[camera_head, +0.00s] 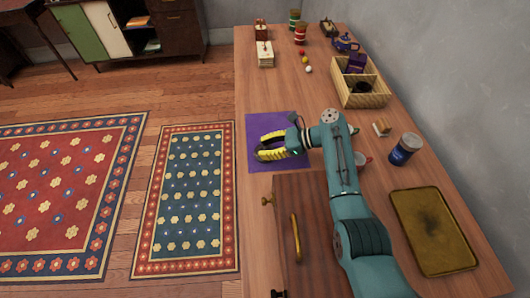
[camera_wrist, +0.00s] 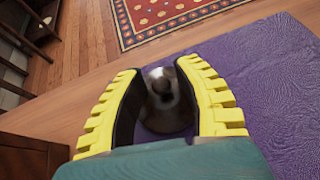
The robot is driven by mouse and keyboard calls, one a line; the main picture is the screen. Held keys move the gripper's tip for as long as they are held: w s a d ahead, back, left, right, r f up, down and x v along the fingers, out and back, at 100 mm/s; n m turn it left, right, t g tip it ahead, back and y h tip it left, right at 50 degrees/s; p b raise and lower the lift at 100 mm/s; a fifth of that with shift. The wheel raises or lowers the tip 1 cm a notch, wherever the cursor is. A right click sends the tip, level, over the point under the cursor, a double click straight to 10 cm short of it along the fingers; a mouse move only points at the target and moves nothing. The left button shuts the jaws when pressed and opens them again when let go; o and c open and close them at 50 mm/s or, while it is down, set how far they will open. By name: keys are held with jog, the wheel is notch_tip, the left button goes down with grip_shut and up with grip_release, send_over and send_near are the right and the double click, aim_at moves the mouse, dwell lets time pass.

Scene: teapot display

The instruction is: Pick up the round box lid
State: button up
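My gripper (camera_head: 258,147) is low over the purple mat (camera_head: 284,123) on the wooden table, with its yellow fingers spread apart.
A wooden cabinet-like block (camera_head: 300,215) with a brass handle stands just in front. A blue jar (camera_head: 404,149), a brass tray (camera_head: 433,231) and a divided wicker box (camera_head: 361,98) are on the right. Small balls and tins are at the back. The table's left edge is close.

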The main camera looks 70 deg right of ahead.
grip_shut()
